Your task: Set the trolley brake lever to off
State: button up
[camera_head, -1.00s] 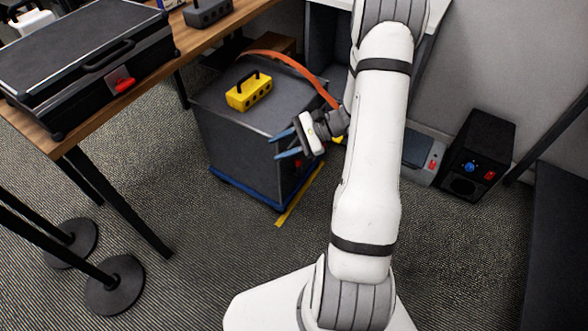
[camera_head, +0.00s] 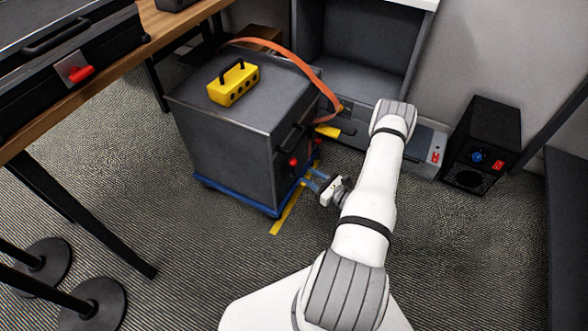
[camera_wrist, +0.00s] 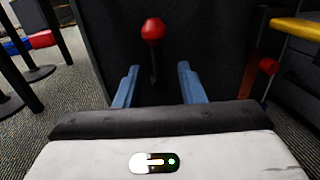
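The trolley (camera_head: 228,144) is a dark grey cabinet on a blue base. On its right-hand face is a lever with a red ball knob (camera_head: 293,161). In the wrist view this red knob (camera_wrist: 153,29) stands on a dark stem, upper centre, between the lines of my two fingers and seemingly beyond their tips. A second, smaller red part (camera_head: 317,165) shows further right on that side; no label tells which is the brake. My gripper (camera_head: 313,181), with blue fingers, is open and empty, low beside that face. The wrist view shows the fingers (camera_wrist: 157,88) apart.
A yellow block with a handle (camera_head: 234,82) sits on the trolley top. An orange cable (camera_head: 300,64) hangs over its back edge. Yellow tape (camera_head: 288,209) marks the floor near my gripper. A black box (camera_head: 483,146) stands at right. A wooden table (camera_head: 100,84) is at left.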

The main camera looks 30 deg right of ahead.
aim_at(293, 168)
jog(key=b+x, duration=0.1)
jog(key=x, duration=0.5)
jog(key=shift+w+a, duration=0.2)
jog(key=shift+a, duration=0.15)
jog(key=shift+c, duration=0.3)
jog(key=c, duration=0.7)
grip_shut()
jog(key=shift+d, duration=0.1)
